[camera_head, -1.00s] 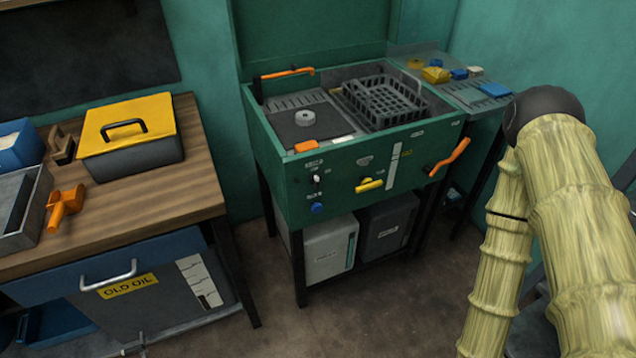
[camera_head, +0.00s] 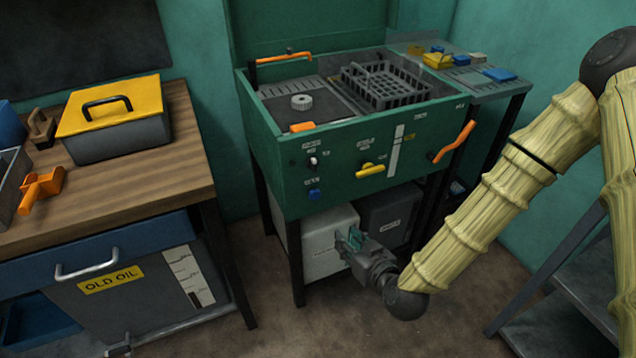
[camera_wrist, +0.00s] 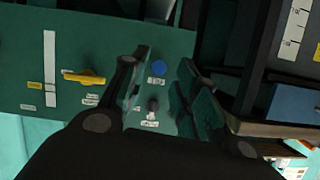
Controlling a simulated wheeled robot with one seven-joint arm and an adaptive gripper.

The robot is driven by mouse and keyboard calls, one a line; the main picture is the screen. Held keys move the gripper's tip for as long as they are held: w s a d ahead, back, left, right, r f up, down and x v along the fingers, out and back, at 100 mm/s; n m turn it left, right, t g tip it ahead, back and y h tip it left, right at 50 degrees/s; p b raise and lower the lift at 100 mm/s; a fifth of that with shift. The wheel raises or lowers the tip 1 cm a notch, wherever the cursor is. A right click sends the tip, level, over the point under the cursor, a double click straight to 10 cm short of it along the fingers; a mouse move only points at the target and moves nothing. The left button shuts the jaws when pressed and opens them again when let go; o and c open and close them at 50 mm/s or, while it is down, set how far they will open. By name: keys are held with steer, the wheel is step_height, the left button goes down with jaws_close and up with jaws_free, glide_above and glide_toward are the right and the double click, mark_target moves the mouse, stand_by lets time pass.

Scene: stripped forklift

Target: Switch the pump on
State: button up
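The green wash unit's front panel (camera_head: 285,180) carries a small rotary switch (camera_head: 313,162) with a dark and pale knob, and a round blue button (camera_head: 314,194) below it. My gripper (camera_head: 348,240) is open and empty, below and to the right of these controls, in front of the white container. In the wrist view the panel appears inverted. The dark switch (camera_wrist: 152,105) and the blue button (camera_wrist: 159,68) show between the spread fingers (camera_wrist: 166,60). No contact is visible. The labels are too small to read, so I cannot tell which control is the pump's.
A yellow handle (camera_head: 374,169) and an orange lever (camera_head: 453,142) project from the panel. A white container (camera_head: 318,246) and a dark one (camera_head: 392,215) stand beneath the unit. The wooden bench (camera_head: 150,190) is at left. The floor between is clear.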

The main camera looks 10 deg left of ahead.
mark_target(316, 166)
steer(key=w+a+r+n+t+y+b, duration=0.1)
steer(key=w+a+r+t+y+b, duration=0.25)
steer(key=r, duration=0.75)
steer(key=shift+h, duration=0.55)
steer(key=x, duration=0.4)
steer(key=p+x, duration=0.1)
steer(key=x, duration=0.3)
steer(key=p+x, duration=0.1)
steer(key=x, duration=0.3)
steer(key=shift+s+f, duration=0.1)
steer(key=shift+f, duration=0.3)
jaws_close()
